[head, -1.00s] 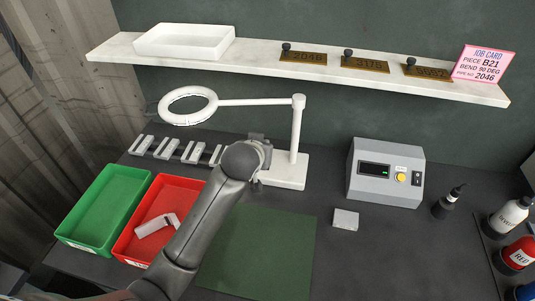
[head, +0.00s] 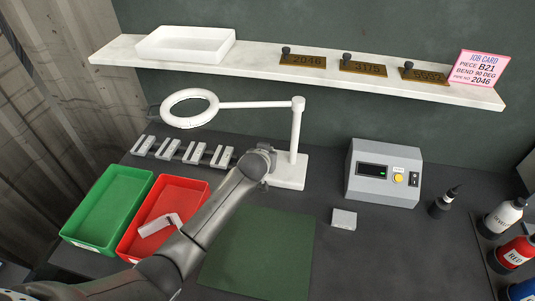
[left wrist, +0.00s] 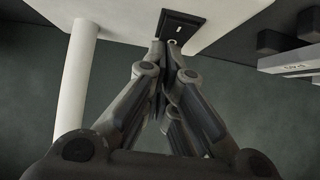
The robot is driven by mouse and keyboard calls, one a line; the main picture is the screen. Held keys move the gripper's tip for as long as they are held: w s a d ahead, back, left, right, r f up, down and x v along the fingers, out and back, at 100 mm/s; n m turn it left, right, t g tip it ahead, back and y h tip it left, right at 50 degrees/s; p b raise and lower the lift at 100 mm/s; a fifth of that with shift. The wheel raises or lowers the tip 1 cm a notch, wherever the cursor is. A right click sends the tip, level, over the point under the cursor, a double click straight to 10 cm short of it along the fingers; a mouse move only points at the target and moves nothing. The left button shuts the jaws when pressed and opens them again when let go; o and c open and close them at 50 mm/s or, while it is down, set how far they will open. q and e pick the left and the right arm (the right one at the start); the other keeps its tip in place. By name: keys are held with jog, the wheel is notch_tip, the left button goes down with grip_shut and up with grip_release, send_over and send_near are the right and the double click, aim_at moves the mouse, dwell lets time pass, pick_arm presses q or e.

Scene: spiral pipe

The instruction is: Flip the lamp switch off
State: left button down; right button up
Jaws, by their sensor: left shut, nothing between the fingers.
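The white ring lamp (head: 297,135) stands on a white base (head: 291,181), its ring head reaching left over the bench. In the left wrist view, a black switch plate (left wrist: 188,22) with a small pale toggle (left wrist: 174,41) sits on the white base (left wrist: 125,20), near the lamp's column (left wrist: 76,85). My left gripper (left wrist: 167,44) is shut and empty, its fingertips at the toggle's edge of the plate; I cannot tell whether they touch it. In the head view my wrist hides the switch and fingertips. My right gripper is not in view.
A green tray (head: 77,238) and a red tray (head: 193,190) holding a bent grey piece stand at left. Several grey blocks (head: 195,152) lie behind them. A grey control box (head: 384,172), a small block (head: 344,218) and bottles (head: 508,214) are at right.

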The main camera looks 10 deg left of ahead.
pick_arm(q)
jog(key=shift+f, duration=0.15)
jog(key=shift+w+f, duration=0.15)
jog(key=shift+f, duration=0.1)
jog(key=shift+r, duration=0.15)
jog(key=shift+s+p, duration=0.4)
jog(key=shift+s, duration=0.45)
